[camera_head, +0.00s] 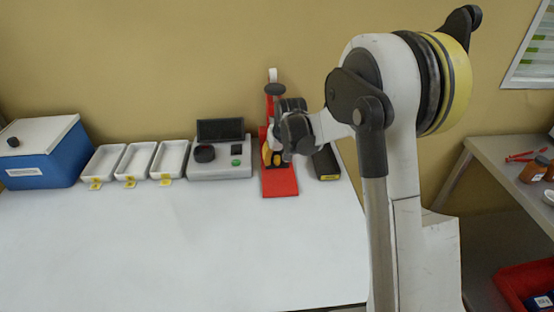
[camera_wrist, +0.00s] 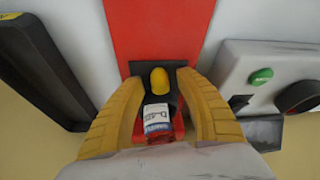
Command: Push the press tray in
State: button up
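The red press (camera_head: 273,90) stands at the back of the white table, with its flat red base (camera_head: 280,183) reaching toward the front. The base also shows in the wrist view (camera_wrist: 158,30). In the wrist view a dark piece with a rounded yellow knob (camera_wrist: 159,78), which looks like the press tray, lies at the base. A small container with a white label (camera_wrist: 158,117) shows just below the knob. My gripper (camera_wrist: 161,84) has its two yellow fingers apart, one on each side of the knob, with dark gaps between. In the head view my wrist hides much of the press.
A grey device with a green button (camera_head: 236,162) stands left of the press, and a dark tray with a yellow label (camera_head: 326,165) stands to the right. Three white trays (camera_head: 135,160) and a blue box (camera_head: 45,160) are farther left. The table front is clear.

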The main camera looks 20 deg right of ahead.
jog(key=v, duration=1.2)
jog(key=s+a+r+t, duration=0.1)
jog(key=s+r, duration=0.2)
jog(key=s, duration=0.4)
jog(key=s+a+r, duration=0.1)
jog(key=s+r, duration=0.2)
jog(key=s, duration=0.4)
jog(key=s+f+t, duration=0.1)
jog(key=s+f, duration=0.1)
jog(key=s, duration=1.3)
jog(key=shift+s+a+f+t, duration=0.25)
jog(key=shift+a+f+t, duration=0.05)
